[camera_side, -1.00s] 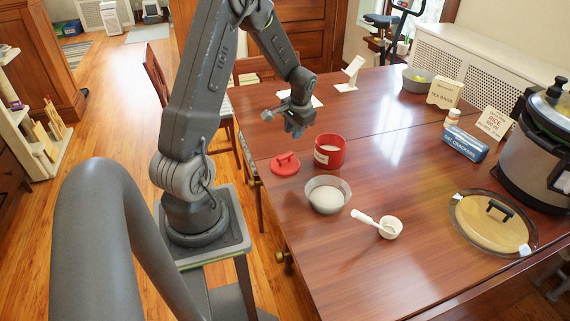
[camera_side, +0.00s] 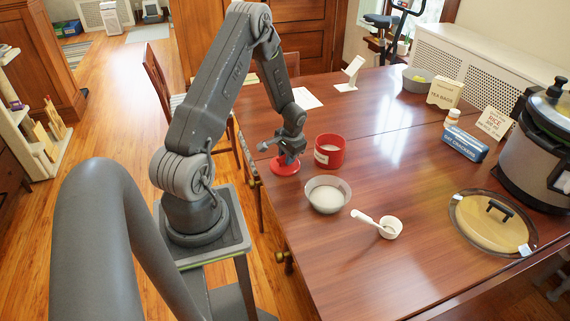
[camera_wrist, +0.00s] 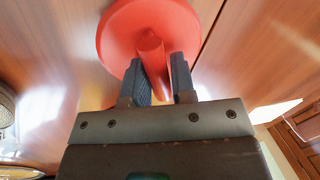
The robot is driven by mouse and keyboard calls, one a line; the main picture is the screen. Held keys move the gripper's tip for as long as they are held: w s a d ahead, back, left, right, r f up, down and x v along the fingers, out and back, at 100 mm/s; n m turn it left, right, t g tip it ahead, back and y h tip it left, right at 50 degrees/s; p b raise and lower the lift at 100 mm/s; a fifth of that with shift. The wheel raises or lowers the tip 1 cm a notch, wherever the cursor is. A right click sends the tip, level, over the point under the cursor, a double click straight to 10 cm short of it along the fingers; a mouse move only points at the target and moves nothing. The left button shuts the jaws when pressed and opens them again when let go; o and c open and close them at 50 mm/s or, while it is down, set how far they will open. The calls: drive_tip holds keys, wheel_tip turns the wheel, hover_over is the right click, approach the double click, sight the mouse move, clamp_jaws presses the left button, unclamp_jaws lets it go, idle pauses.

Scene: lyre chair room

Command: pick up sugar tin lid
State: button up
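The red sugar tin lid (camera_side: 278,169) lies on the table near its left edge, with my gripper (camera_side: 289,158) right above it. In the wrist view the round red lid (camera_wrist: 122,32) is at the top, with its raised handle (camera_wrist: 151,48) pointing toward my gripper (camera_wrist: 160,64). My two fingers stand on either side of the handle. The handle fills most of the space between them; I cannot tell whether both fingers press on it. The gripper hides part of the lid in the side view. The red sugar tin (camera_side: 329,152) stands open just right of the lid.
A glass pot lid (camera_side: 490,222) and a large cooker (camera_side: 540,160) are at the right. The table's middle is clear.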

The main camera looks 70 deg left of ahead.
drive_tip(key=shift+c, duration=0.3)
clamp_jaws()
